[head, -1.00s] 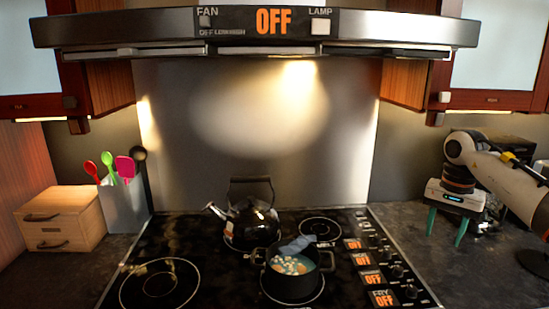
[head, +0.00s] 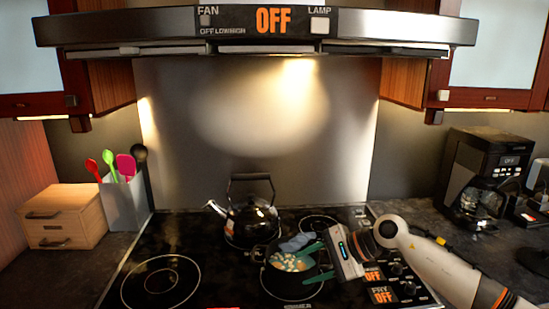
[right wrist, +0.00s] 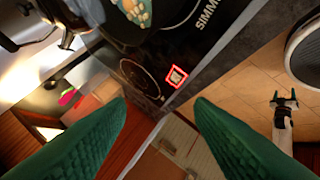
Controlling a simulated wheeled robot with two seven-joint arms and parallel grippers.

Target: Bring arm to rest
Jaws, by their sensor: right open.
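My right gripper (head: 304,267) is open and empty in the head view. Its green fingers reach left over the right side of the black pot (head: 272,284), which holds pale pieces in bluish liquid. I cannot tell whether the fingers touch the pot. In the right wrist view my right gripper's fingers (right wrist: 160,110) stand wide apart with nothing between them, and the pot's contents (right wrist: 136,10) show at the top. My left gripper (right wrist: 285,97) is small at the right of that view, with its green fingertips apart above the floor; it is outside the head view.
A black kettle (head: 250,221) stands behind the pot on the stovetop (head: 205,240). Stove knobs (head: 397,269) lie beside my right arm. A coffee maker (head: 487,170) stands on the right counter. A wooden drawer box (head: 62,214) and a utensil holder (head: 124,205) stand at the left.

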